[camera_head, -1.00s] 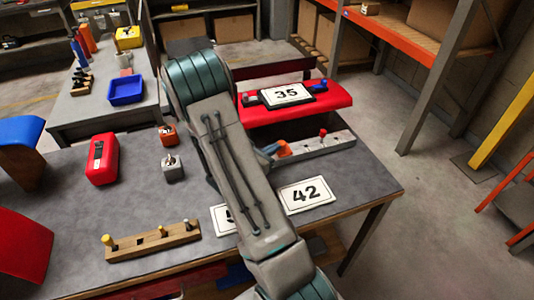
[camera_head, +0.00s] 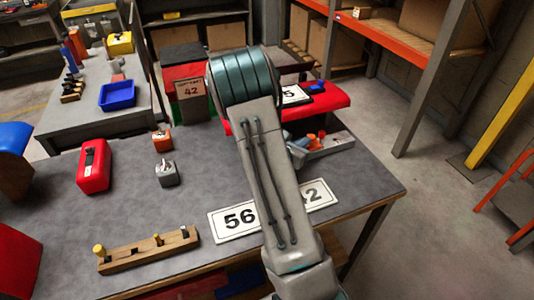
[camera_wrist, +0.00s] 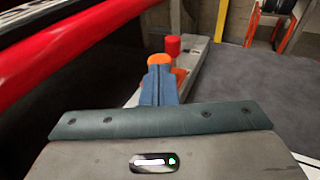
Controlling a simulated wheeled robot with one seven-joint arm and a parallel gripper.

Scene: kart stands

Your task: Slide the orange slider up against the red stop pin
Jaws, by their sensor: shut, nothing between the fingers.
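The orange slider (camera_head: 311,138) sits on the light grey rail (camera_head: 334,147), close beside the red stop pin (camera_head: 322,134). I cannot tell whether slider and pin touch. In the wrist view the slider (camera_wrist: 181,76) is partly hidden behind my fingers, and the red pin (camera_wrist: 173,45) stands just beyond it. In the head view my gripper (camera_head: 299,144) is partly hidden by my arm.
A red case (camera_head: 335,97) lies behind the rail. A red box (camera_head: 94,166), an orange block (camera_head: 162,141), a grey block (camera_head: 167,173) and a wooden peg board (camera_head: 148,250) stand to the left.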

